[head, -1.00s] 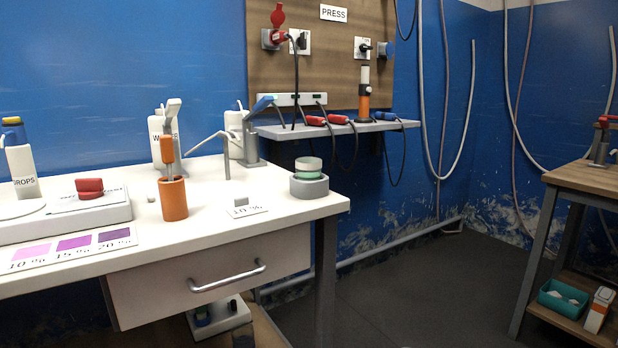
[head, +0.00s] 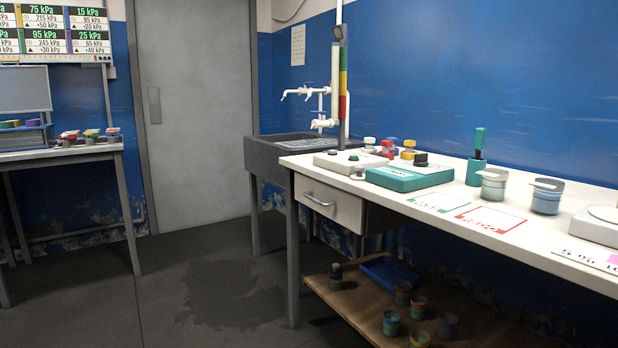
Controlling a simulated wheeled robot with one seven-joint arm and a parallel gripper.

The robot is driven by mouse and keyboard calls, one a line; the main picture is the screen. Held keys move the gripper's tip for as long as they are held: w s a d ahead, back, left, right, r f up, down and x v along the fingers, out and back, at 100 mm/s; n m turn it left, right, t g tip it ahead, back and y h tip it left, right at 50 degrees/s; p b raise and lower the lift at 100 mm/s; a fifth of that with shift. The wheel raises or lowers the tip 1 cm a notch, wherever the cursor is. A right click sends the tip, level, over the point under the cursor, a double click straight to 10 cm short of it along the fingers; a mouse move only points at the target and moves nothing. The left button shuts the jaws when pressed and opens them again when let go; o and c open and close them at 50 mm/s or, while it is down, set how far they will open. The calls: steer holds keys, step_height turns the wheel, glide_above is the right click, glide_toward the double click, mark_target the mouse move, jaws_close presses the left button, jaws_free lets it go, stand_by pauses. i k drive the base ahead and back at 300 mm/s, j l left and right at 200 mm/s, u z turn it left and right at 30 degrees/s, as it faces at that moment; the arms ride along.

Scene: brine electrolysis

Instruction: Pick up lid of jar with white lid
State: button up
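A small jar with a white lid (head: 369,143) stands on the white bench in the head view, at the back near the sink end. It is small in the picture, and its lid appears to sit on top. Beside it stand a jar with a red lid (head: 387,148) and one with a yellow lid (head: 408,148). My gripper is not in view.
The white bench (head: 455,205) carries a teal device (head: 408,177), a white device (head: 350,160), a grey cup (head: 493,186) and a blue-grey cup (head: 546,196). A dark sink (head: 268,152) adjoins its left end. Several jars stand on the lower shelf (head: 345,308). The floor at left is clear.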

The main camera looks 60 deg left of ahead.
mark_target(359, 176)
steer(key=u, duration=2.05)
steer(key=z, duration=2.6)
steer(key=u, duration=0.5)
steer(key=i+j+u, duration=0.1)
steer(key=j+u, duration=0.15)
steer(key=i+j+u, duration=0.1)
steer(key=j+u, duration=0.15)
steer(key=j, duration=0.2)
steer(key=i+j+u, duration=0.25)
steer(key=j+u, duration=0.25)
steer(key=i+j, duration=0.05)
steer(key=j, duration=0.05)
